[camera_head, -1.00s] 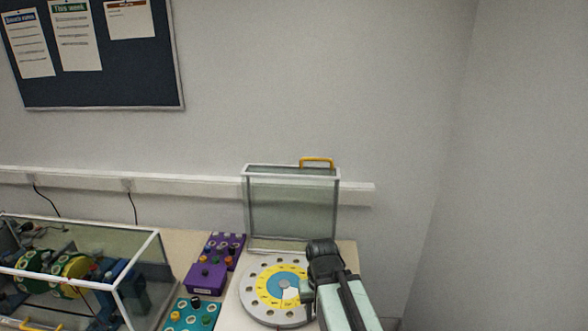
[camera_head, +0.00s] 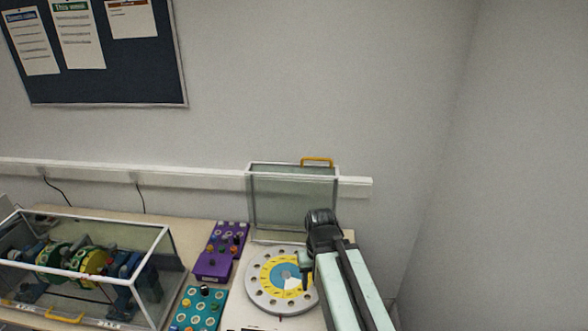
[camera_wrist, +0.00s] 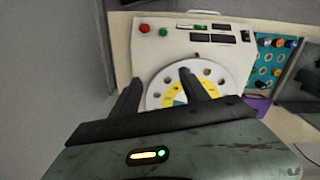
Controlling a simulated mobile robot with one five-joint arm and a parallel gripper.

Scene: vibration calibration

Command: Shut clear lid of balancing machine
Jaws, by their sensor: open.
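The balancing machine's clear lid (camera_head: 292,198) stands upright and open at the back of the machine, with a white frame and a yellow handle (camera_head: 317,161) on its top edge. In front of it lies the round rotor disc (camera_head: 262,306), grey with a yellow ring, a blue centre and holes near its rim. My gripper (camera_wrist: 158,82) is open and empty, with its two dark fingers over the disc in the wrist view. The lid does not show in the wrist view.
A purple control box (camera_head: 213,267) and a teal control box (camera_head: 187,319) sit left of the disc. A second machine under a clear cover (camera_head: 160,240) stands further left. The machine's panel (camera_wrist: 195,38) has red and green buttons. A wall rail (camera_head: 205,172) runs behind.

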